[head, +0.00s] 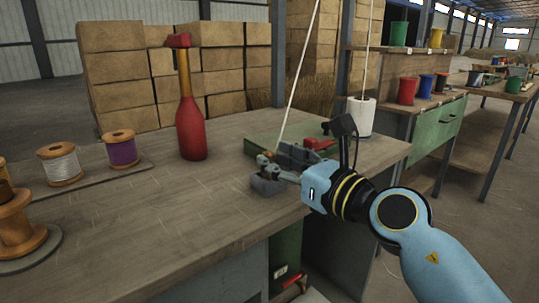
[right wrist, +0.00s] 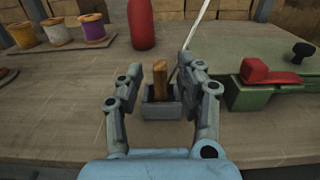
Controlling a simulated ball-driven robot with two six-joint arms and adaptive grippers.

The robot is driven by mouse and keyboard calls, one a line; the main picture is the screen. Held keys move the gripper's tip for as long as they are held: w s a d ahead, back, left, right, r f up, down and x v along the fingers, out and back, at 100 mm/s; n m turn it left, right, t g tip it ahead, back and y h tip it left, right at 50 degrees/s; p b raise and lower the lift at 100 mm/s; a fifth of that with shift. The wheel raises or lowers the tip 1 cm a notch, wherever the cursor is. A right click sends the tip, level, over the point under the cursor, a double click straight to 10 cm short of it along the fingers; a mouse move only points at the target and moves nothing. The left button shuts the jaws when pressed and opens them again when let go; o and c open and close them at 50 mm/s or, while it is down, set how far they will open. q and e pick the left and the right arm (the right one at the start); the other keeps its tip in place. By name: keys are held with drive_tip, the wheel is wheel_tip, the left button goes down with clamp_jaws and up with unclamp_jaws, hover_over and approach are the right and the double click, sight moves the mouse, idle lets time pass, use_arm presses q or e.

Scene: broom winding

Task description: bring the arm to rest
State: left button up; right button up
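My right gripper (head: 277,170) is over the workbench (head: 180,220), near its right front edge. In the right wrist view the right gripper (right wrist: 160,72) is open, with a gap on each side of a short wooden piece (right wrist: 161,78). That piece stands upright in a small grey holder (right wrist: 162,109), which also shows under the gripper in the head view (head: 268,186). The fingers look empty; how far beyond them the wooden piece stands is hard to tell. My left gripper is not in view.
A green vise-like fixture (right wrist: 250,65) with a red lever (right wrist: 268,73) is right of the gripper. A red bottle-shaped object (head: 191,130), white thread spool (head: 60,164) and purple thread spool (head: 121,149) stand left. A pale cord (head: 302,65) slants above the bench. The bench's middle is clear.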

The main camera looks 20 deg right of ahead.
drive_tip(key=v, duration=0.9)
drive_tip(key=s+d+f+m+g+h+p, duration=0.1)
drive_tip(key=s+d+f+m+g+h, duration=0.15)
drive_tip(key=f+m, duration=0.65)
drive_tip(key=s+d+f+m+g+h+p, duration=0.1)
drive_tip(key=s+d+f+m, duration=0.25)
drive_tip(key=f, duration=1.05)
drive_tip(key=s+d+f+m+g+h+p, duration=0.1)
drive_tip(key=s+d+f+m+g+h, duration=0.15)
drive_tip(key=f+m, duration=0.7)
drive_tip(key=s+d+f+m+g+h, duration=0.15)
drive_tip(key=s+f+m+g, duration=0.45)
drive_tip(key=s+f, duration=1.05)
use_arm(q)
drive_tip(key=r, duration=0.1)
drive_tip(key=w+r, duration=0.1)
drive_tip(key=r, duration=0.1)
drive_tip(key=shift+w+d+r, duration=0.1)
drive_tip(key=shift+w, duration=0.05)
use_arm(e)
drive_tip(key=s+f+m+g, duration=0.2)
drive_tip(key=s+m, duration=0.4)
drive_tip(key=s, duration=0.3)
drive_tip(key=s+f+m+g, duration=0.2)
drive_tip(key=s+m, duration=0.3)
drive_tip(key=s, duration=0.5)
drive_tip(key=shift+s+f+m, duration=0.35)
drive_tip(key=shift+f+m, duration=0.05)
drive_tip(key=shift+f, duration=0.05)
drive_tip(key=shift+d, duration=0.15)
